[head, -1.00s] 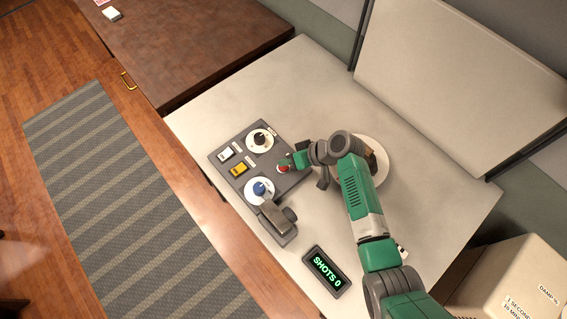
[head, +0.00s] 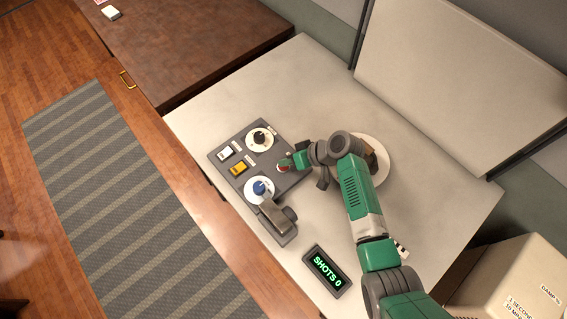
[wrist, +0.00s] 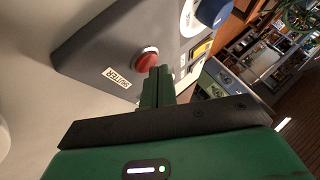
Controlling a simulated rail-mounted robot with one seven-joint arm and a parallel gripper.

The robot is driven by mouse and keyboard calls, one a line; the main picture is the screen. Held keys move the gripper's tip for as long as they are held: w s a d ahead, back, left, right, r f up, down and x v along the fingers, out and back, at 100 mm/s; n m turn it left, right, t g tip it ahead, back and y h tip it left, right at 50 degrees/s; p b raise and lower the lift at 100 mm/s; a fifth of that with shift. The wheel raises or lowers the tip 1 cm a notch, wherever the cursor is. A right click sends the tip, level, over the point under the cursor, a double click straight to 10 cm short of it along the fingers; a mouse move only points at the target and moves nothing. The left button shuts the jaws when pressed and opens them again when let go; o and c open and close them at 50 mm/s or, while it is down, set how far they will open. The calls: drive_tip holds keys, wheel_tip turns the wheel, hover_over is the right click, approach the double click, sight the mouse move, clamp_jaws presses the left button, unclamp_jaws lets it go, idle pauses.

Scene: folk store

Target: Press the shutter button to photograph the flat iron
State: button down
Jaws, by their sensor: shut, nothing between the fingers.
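The red shutter button (wrist: 146,60) stands on the grey control panel (wrist: 95,45), beside a label reading SHUTTER, in the wrist view. In the head view the button (head: 283,168) is partly hidden by my gripper (head: 288,162). My gripper (wrist: 160,72) is shut and empty, its fingertips right at the button's edge; I cannot tell whether they touch it. A display (head: 327,270) reads SHOTS 0. A round white plate (head: 383,172) is mostly hidden behind my arm, with a brown thing on it. I cannot make out the flat iron there.
The panel also has a black knob (head: 259,138), a blue knob (head: 259,188), a white switch (head: 226,153) and a yellow switch (head: 238,168). A dark grey device (head: 277,220) stands at its front end. The white table (head: 310,75) is clear towards the back.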

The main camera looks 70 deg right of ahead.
drive_tip(key=shift+f+b, duration=0.35)
drive_tip(key=shift+f, duration=0.1)
idle(0.5)
drive_tip(key=shift+r+p, duration=0.75)
drive_tip(key=shift+r, duration=0.1)
wheel_tip(320, 180, up, 5)
drive_tip(key=p, duration=0.4)
drive_tip(key=shift+r, duration=0.15)
idle(0.7)
